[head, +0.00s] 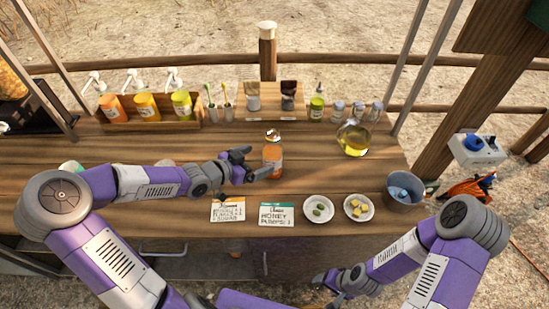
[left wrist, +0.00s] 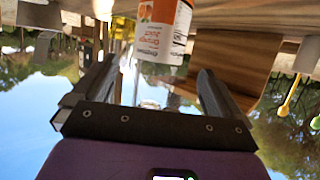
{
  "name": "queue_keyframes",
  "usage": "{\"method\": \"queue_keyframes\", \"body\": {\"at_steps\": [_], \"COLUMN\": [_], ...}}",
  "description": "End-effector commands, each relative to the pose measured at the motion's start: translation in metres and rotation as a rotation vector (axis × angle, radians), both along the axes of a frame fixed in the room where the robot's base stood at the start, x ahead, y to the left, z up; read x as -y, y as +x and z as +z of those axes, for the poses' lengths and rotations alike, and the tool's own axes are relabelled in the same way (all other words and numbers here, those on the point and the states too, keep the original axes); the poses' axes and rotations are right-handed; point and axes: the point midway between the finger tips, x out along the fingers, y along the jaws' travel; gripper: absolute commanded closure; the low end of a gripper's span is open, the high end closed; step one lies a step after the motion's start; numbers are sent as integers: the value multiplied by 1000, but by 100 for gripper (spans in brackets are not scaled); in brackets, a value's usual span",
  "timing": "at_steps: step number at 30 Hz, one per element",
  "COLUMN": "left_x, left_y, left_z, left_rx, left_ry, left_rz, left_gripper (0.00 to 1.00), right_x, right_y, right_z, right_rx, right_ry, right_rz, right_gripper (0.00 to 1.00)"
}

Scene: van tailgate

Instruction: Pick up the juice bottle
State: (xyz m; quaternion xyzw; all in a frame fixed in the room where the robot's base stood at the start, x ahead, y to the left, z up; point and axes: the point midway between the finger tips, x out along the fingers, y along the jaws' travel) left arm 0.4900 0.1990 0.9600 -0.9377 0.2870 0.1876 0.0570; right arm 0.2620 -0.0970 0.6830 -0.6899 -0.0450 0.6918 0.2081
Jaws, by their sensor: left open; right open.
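The juice bottle (head: 272,158), orange with a white cap, stands upright on the wooden counter. It also shows upside down in the left wrist view (left wrist: 164,26), with its white and orange label between and beyond the fingers. My left gripper (head: 256,163) is open, just left of the bottle, its fingers pointing at it. In the left wrist view the left gripper (left wrist: 155,88) has nothing between its fingers. My right gripper (head: 322,287) is open and empty, low in front of the counter, away from the bottle.
Two cards (head: 277,214) and two small plates (head: 319,209) lie in front of the bottle. A bucket (head: 404,188) stands at the right. Pump bottles in a wooden rack (head: 151,124) and an oil jug (head: 353,138) stand behind.

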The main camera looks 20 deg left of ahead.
Motion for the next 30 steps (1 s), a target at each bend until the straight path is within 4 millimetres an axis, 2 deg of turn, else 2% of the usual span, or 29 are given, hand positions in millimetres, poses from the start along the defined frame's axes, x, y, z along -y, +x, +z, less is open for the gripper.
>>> {"method": "queue_keyframes", "body": {"at_steps": [14, 21, 30], "left_x": [20, 35, 40], "left_y": [27, 49, 57], "left_z": [-20, -32, -33], "left_rx": [1, 1, -1], "left_ry": [0, 0, 0], "left_rz": [-2, -3, 0], "left_gripper": [0, 0, 0], "right_x": [0, 0, 0], "right_y": [0, 0, 0], "right_z": [-33, -56, -59], "right_rx": [0, 0, 0], "right_ry": [0, 0, 0], "right_rz": [0, 0, 0], "right_gripper": [34, 34, 34]}}
